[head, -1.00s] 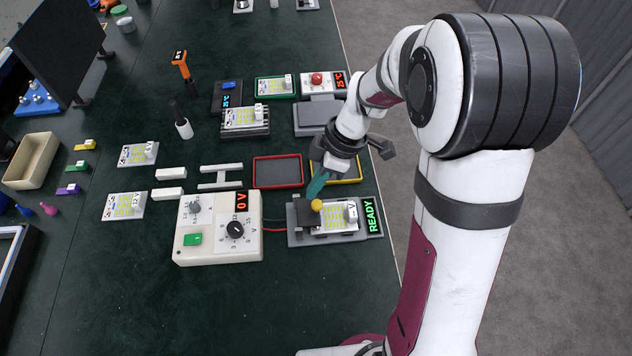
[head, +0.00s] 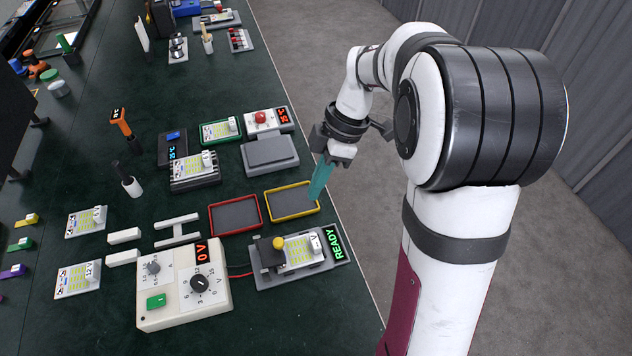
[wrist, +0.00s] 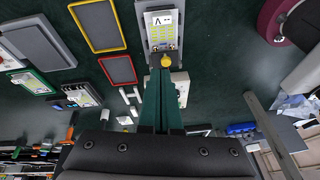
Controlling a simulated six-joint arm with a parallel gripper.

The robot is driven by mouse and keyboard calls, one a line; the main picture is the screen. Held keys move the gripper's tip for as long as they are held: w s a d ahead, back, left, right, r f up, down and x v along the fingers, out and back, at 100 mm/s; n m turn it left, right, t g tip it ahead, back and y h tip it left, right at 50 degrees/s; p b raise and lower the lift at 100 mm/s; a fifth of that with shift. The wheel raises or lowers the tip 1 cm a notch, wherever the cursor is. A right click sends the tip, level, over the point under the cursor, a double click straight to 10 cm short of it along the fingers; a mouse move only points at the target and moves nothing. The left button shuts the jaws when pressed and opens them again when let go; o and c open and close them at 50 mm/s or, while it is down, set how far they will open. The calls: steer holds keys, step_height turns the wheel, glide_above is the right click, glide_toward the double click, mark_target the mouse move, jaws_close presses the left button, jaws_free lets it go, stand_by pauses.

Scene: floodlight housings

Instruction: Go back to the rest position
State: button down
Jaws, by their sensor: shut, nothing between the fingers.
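My gripper (head: 320,178) has teal fingers that are shut with nothing between them. In the head view it hangs in the air by the yellow-rimmed tray (head: 268,214), near the table's right edge. In the wrist view the shut fingers (wrist: 162,100) point towards the test fixture (wrist: 148,42). The fixture (head: 262,284) holds a board (head: 299,254) with yellow-green LEDs, and a yellow knob (head: 279,243) stands at its left. Its display (head: 338,243) reads READY in green. My gripper is apart from the fixture.
The power supply (head: 183,312) reads 0 V and has a red lead to the fixture. A red-rimmed tray (head: 234,215), a grey block (head: 270,154) and a red-button station (head: 262,119) stand nearby. Loose boards (head: 86,222) lie at left. Floor (head: 350,240) is free right of the table.

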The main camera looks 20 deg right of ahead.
steer(key=s+a+r+m+h, duration=0.1)
steer(key=s+a+m, duration=0.2)
steer(key=s+m, duration=0.7)
steer(key=s+a+r+m+h, duration=0.1)
steer(key=s+a+m, duration=0.2)
steer(key=s+m, duration=0.8)
steer(key=shift+s+r, duration=0.15)
steer(key=shift+s, duration=0.65)
